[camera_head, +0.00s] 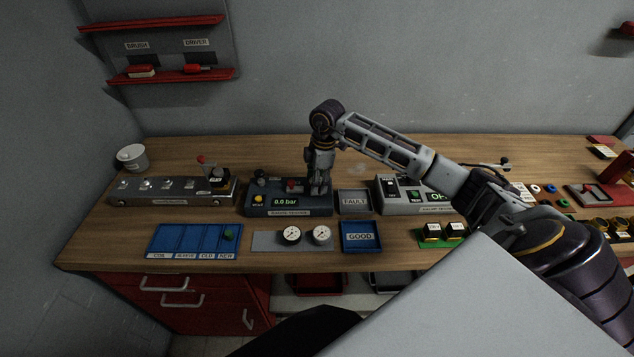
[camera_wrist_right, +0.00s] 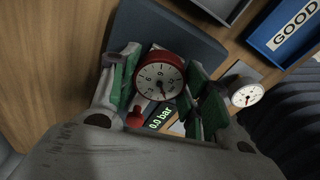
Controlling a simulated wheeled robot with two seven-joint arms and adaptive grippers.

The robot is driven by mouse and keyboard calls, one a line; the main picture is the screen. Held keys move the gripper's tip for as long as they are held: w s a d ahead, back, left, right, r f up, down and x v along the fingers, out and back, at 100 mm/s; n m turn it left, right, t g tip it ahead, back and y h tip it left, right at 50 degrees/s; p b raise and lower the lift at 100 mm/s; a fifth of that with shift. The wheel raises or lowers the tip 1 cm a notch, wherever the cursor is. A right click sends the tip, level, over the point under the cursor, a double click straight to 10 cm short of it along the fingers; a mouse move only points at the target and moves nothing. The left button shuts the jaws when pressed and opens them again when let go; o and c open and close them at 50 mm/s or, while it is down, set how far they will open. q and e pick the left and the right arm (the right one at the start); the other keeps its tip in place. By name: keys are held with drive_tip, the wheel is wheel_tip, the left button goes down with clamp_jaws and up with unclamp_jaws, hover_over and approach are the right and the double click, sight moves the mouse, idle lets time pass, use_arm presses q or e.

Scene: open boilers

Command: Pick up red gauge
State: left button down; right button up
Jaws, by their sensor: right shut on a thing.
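The red gauge (camera_wrist_right: 159,75), with a white dial and a red rim, shows in the wrist view between the green-padded fingers of my right gripper (camera_wrist_right: 163,92). The gripper is shut on it. In the head view my right gripper (camera_head: 319,184) points down over the right part of the gauge tester (camera_head: 289,210), which reads 0.0 bar, and the gauge is hidden or too small to make out. I cannot tell whether the gauge touches the tester. My left gripper is not in view.
Two pale gauges (camera_head: 291,234) sit on a grey mat (camera_head: 264,242) in front. A blue GOOD tray (camera_head: 361,246) and grey FAULT tray (camera_head: 354,208) lie to the right. A red knob (camera_wrist_right: 135,117) is close to the gripper. Bare wood lies behind the tester.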

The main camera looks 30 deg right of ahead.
drive_tip(key=shift+r+b, duration=0.7)
drive_tip(key=shift+r, duration=4.15)
drive_tip(key=shift+r, duration=0.1)
